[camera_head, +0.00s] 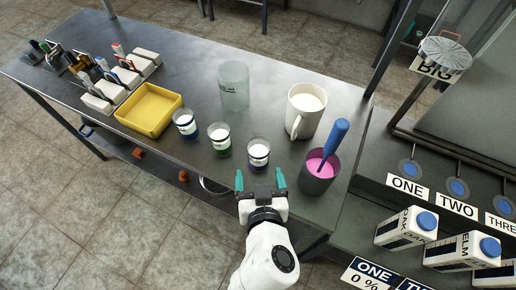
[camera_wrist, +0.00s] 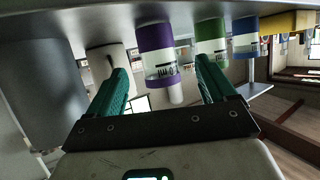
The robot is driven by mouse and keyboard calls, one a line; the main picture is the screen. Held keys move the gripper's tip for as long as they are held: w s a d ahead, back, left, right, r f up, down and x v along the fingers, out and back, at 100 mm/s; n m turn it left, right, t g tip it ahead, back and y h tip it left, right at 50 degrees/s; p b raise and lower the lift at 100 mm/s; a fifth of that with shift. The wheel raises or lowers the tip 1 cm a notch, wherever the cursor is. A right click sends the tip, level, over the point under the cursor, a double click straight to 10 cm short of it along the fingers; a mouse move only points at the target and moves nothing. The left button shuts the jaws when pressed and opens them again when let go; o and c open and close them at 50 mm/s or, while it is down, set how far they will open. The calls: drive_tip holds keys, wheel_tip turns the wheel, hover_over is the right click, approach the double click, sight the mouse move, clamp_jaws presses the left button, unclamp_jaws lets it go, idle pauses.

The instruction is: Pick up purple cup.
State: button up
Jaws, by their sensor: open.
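The purple cup (camera_head: 258,148), a small clear cup with a purple band low on it and white contents, stands upright near the front edge of the metal table. My gripper (camera_head: 260,178) is open and empty just in front of it, with a teal finger to each side. In the wrist view, which is upside down, the purple cup (camera_wrist: 156,42) appears ahead between the open fingers of my gripper (camera_wrist: 162,72). I see no finger touching it.
A green-banded cup (camera_head: 219,140) and a blue-banded cup (camera_head: 185,125) stand to the left. A dark pot (camera_head: 316,180) with pink contents and a blue-handled tool is close on the right. A white mug (camera_head: 304,112), clear beaker (camera_head: 233,86) and yellow tray (camera_head: 150,110) stand farther off.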

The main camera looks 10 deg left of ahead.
sight(257, 145)
drive_tip(key=x, duration=0.4)
drive_tip(key=p+x, duration=0.1)
drive_tip(key=x, duration=0.3)
drive_tip(key=shift+w+d, duration=0.2)
drive_tip(key=c, duration=1.1)
drive_tip(key=shift+r, duration=0.25)
drive_tip(key=shift+r, duration=1.05)
drive_tip(key=shift+s+d+r, duration=1.1)
drive_tip(key=shift+s+r, duration=0.65)
drive_tip(key=shift+s, duration=0.3)
drive_tip(key=shift+s+d+r, duration=1.05)
drive_tip(key=shift+s+r, duration=0.7)
drive_tip(key=shift+s, duration=0.25)
drive_tip(key=shift+s+d+r, duration=1.1)
drive_tip(key=shift+s+r, duration=0.65)
drive_tip(key=shift+s, duration=0.3)
